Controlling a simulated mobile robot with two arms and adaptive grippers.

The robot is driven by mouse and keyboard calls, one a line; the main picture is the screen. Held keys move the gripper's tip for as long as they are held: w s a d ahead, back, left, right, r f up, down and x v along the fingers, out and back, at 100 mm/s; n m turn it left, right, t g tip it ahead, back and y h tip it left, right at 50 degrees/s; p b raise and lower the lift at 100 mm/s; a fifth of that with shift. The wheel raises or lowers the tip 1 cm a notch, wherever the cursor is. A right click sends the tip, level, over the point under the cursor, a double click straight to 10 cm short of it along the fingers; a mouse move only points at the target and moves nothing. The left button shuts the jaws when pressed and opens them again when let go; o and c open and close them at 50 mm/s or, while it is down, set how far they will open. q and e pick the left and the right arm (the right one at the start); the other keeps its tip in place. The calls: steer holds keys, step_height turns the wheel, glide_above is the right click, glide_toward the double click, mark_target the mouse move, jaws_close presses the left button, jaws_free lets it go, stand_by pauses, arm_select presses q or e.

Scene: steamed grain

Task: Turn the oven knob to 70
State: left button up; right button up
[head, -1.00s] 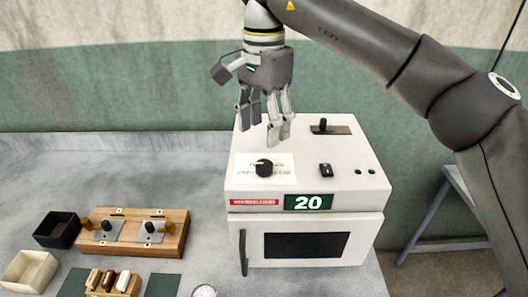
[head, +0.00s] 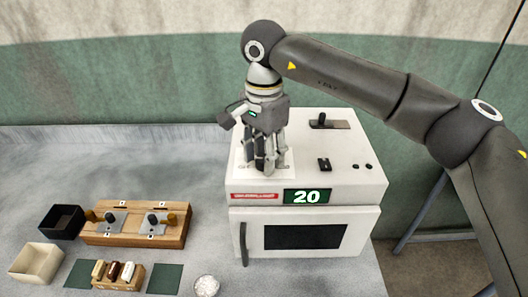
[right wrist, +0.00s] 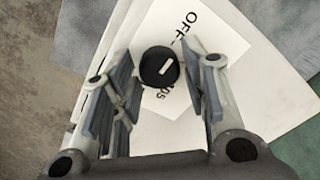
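The white oven (head: 345,190) stands on the grey counter, and its green display (head: 307,196) reads 20. The round black knob (right wrist: 158,67) with a white pointer mark sits on a white label on the oven's top. In the right wrist view it lies between the two fingers, near their tips, with a gap on each side. My right gripper (head: 265,168) points straight down over the knob and hides it in the head view. In the right wrist view the right gripper (right wrist: 160,80) is open. My left gripper is not in view.
A black slider (head: 328,122) and a small black switch (head: 324,164) are also on the oven top. Left on the counter are a wooden block with knobs (head: 135,232), a black box (head: 62,221), a cream box (head: 36,263) and a small white bowl (head: 206,286).

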steer(key=c, duration=0.6)
steer(key=shift+o, duration=0.2)
steer(key=m+b, duration=0.3)
steer(key=shift+f+m, duration=0.1)
steer(key=shift+m, duration=0.3)
steer(key=m+b, duration=0.1)
steer(key=m, duration=0.2)
steer(key=shift+m+b, duration=0.3)
steer(key=shift+b, duration=0.1)
steer(key=shift+m+b, duration=0.75)
steer(key=shift+m, duration=1.45)
steer(key=shift+r, duration=0.2)
